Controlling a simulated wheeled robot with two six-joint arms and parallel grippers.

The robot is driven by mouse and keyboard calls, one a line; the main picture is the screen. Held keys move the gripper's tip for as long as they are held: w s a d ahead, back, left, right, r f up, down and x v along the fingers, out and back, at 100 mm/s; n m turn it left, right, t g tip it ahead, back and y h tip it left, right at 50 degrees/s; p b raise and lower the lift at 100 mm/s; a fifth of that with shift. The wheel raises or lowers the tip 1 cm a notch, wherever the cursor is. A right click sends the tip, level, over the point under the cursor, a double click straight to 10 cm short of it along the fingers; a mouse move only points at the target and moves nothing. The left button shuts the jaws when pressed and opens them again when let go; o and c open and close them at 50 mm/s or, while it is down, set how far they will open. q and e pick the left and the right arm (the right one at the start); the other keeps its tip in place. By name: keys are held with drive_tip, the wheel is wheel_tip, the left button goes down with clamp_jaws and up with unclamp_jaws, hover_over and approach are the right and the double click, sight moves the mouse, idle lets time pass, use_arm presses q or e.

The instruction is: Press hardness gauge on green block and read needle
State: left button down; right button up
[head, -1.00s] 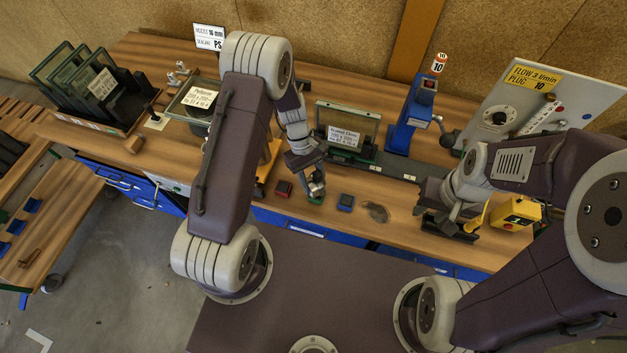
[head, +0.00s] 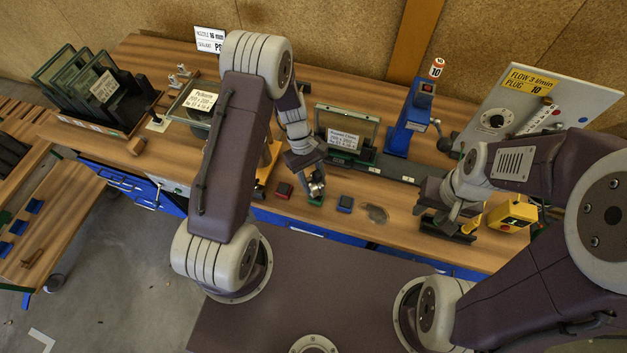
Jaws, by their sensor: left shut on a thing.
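My left gripper (head: 312,178) is shut on the hardness gauge (head: 316,189), a small round metallic thing at the fingertips. It hangs directly over the green block (head: 316,201), which is mostly hidden beneath it. The gauge seems to meet the block's top, but I cannot tell contact for sure. The dial is too small to read the needle.
A grey patch (head: 375,214) lies right of the blue block. A framed glass pane (head: 345,135) stands behind. A blue device (head: 410,122) and a slanted panel (head: 545,105) stand at the back right. A yellow box (head: 513,213) is near the right gripper. The table's front edge is close.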

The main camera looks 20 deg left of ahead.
sight(317, 185)
use_arm(q)
wheel_tip(317, 185, up, 6)
drive_tip(key=p, duration=0.4)
drive_tip(key=shift+f, duration=0.25)
idle(0.6)
